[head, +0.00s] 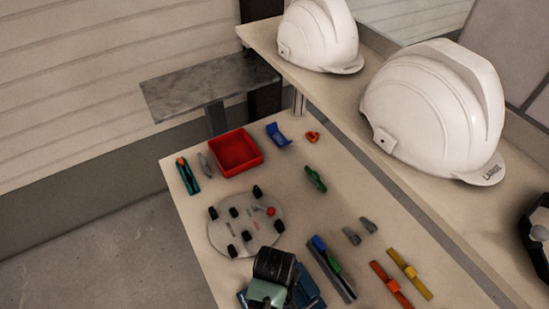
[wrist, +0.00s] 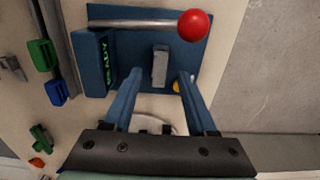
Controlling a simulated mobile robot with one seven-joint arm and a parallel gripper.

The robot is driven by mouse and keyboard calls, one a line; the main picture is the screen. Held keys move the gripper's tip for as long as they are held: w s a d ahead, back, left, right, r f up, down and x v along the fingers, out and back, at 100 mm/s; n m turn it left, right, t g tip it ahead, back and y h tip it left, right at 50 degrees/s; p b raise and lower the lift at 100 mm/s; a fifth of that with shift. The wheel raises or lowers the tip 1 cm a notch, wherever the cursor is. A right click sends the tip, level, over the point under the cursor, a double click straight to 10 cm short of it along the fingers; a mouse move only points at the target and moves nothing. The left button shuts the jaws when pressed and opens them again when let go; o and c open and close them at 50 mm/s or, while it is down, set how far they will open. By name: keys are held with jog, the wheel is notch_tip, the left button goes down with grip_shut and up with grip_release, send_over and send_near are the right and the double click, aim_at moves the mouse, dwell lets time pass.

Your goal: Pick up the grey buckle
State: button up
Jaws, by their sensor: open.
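A small grey block-like piece (wrist: 160,65), which looks like a grey buckle, lies on a blue fixture (wrist: 136,64) in the wrist view. My gripper (wrist: 161,78) is open above it. Its two blue fingers stand on either side, with the tips near the piece's lower end and gaps on both sides. I cannot tell how far above it they are. In the head view, my arm hides this piece and most of the blue fixture (head: 311,287).
A round grey plate (head: 262,240) with black posts and a red tray (head: 236,153) stand on the table. White helmets (head: 433,108) sit on the raised shelf. Orange (head: 391,284) and yellow (head: 410,274) strips lie right.

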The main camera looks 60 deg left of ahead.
jog(key=shift+f, duration=1.45)
grip_shut()
